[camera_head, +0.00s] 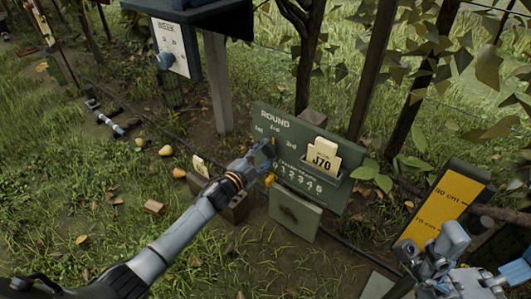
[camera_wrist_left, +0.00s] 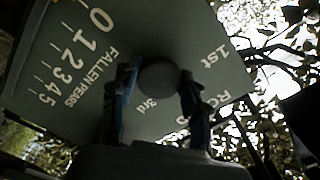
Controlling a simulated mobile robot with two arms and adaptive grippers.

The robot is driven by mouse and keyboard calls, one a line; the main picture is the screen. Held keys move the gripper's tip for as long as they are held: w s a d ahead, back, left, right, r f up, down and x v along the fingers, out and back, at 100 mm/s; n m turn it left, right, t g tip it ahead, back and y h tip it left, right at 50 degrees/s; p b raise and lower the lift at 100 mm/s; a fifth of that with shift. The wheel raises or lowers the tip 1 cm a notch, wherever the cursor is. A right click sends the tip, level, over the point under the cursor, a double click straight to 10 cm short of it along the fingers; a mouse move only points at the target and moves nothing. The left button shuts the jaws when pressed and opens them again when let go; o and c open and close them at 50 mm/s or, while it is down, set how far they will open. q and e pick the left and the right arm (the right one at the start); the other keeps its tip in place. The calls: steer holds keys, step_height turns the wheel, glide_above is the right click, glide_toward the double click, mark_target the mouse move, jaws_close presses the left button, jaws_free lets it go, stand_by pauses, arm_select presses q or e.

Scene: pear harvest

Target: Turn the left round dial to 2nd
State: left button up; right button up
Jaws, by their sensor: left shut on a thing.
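The green board (camera_head: 330,192) marked ROUND stands ahead, with 1st, 2nd and 3rd printed around its left round dial. The dial shows in the left wrist view as a dark round knob (camera_wrist_left: 158,77). My left gripper (camera_head: 268,150) reaches the board from the left and is shut on the dial, one finger on each side. In the left wrist view, 1st and 3rd are readable, while 2nd is mostly hidden behind a finger. I cannot tell where the dial points. My right gripper (camera_head: 440,252) is at the lower right, away from the board; its opening is unclear.
A cream J70 card (camera_head: 322,157) sits in a holder on the board's right. A FALLEN PEARS number scale (camera_wrist_left: 85,60) lies below the dial. A WEEK panel with a blue knob (camera_head: 165,62) stands behind left. A yellow-faced height marker (camera_head: 445,205) stands right. Pears lie on the grass.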

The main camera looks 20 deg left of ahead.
stand_by(0.3)
arm_select(q)
steer(key=o, duration=1.2)
steer(key=shift+c, duration=0.2)
steer(key=shift+s, duration=0.1)
steer(key=v, duration=1.1)
steer(key=shift+s+a, duration=0.15)
steer(key=shift+s, duration=0.25)
